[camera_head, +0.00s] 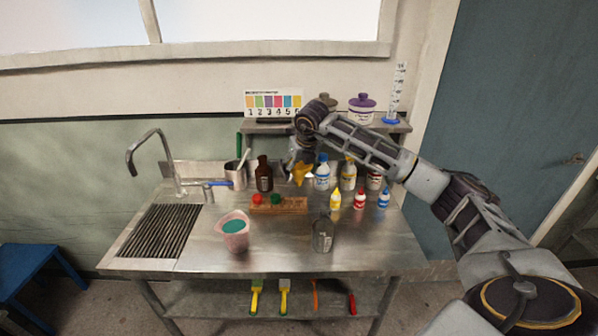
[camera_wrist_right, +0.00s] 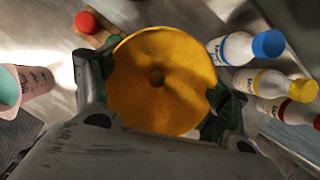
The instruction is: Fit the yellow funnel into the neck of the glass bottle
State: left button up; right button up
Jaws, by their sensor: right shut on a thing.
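The yellow funnel (camera_head: 300,175) is in my right gripper (camera_head: 301,163), held above the back middle of the steel table. In the right wrist view the funnel (camera_wrist_right: 160,105) shows its wide round mouth, with its hole near the middle. The fingers of my right gripper (camera_wrist_right: 158,108) are shut on it from both sides. A clear grey glass bottle (camera_head: 323,236) stands near the front middle of the table, in front of the funnel and apart from it. A brown bottle (camera_head: 264,177) stands left of the funnel. My left gripper is out of view.
A wooden rack (camera_head: 291,206) with red and green pieces lies between funnel and table front. A pink bucket (camera_head: 235,243) of teal liquid stands left of the clear bottle. Several capped bottles, one blue-capped (camera_head: 322,178), crowd the right. A sink tap (camera_head: 160,160) rises at left.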

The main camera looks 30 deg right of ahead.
jog(key=shift+r, duration=0.15)
jog(key=shift+r+p, duration=1.45)
jog(key=shift+r, duration=0.95)
